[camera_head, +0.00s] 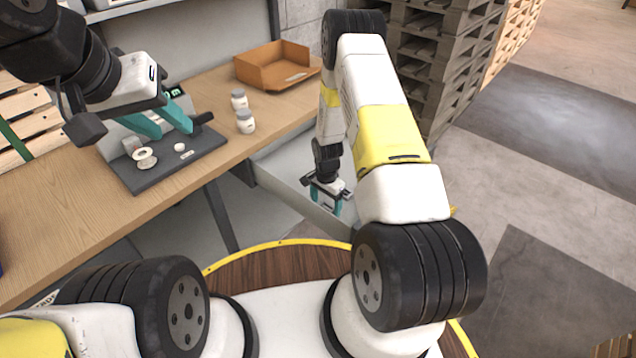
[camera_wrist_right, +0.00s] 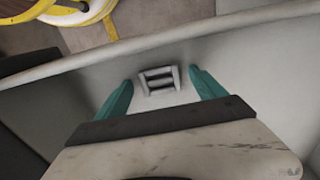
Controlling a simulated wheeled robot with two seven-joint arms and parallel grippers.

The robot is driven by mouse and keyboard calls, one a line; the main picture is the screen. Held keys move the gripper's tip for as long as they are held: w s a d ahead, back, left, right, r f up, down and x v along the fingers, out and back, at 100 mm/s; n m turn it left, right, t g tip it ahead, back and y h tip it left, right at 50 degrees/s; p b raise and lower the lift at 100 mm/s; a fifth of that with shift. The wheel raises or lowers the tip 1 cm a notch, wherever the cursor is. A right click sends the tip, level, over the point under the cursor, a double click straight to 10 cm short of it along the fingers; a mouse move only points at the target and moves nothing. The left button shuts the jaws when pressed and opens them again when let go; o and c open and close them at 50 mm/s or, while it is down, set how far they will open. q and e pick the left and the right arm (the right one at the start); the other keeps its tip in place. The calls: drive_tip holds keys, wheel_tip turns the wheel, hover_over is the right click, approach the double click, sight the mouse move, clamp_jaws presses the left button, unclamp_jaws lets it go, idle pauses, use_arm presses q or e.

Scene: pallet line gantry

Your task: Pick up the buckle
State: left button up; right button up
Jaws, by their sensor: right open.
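The buckle (camera_wrist_right: 159,80), a small pale grey piece with dark slots, shows in the right wrist view. It lies on the light floor of a grey drawer-like tray (camera_head: 275,180), near a raised wall. My right gripper (camera_head: 327,203) is low over this tray in the head view. Its teal fingers are open, one on each side of the buckle in the wrist view (camera_wrist_right: 160,76), with a gap on both sides. The head view does not show the buckle clearly. My left gripper (camera_head: 171,130) has its teal fingers apart, above a dark mat on the wooden table.
The dark mat (camera_head: 160,180) holds a white spool (camera_head: 145,159) and a small white cap (camera_head: 179,147). Two small jars (camera_head: 245,121) and an orange-brown tray (camera_head: 262,72) stand on the table (camera_head: 50,210). Stacked pallets (camera_head: 430,70) rise behind my right arm. The tray's wall is close to my right gripper.

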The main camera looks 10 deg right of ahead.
drive_tip(key=shift+f, duration=0.15)
drive_tip(key=c, duration=1.5)
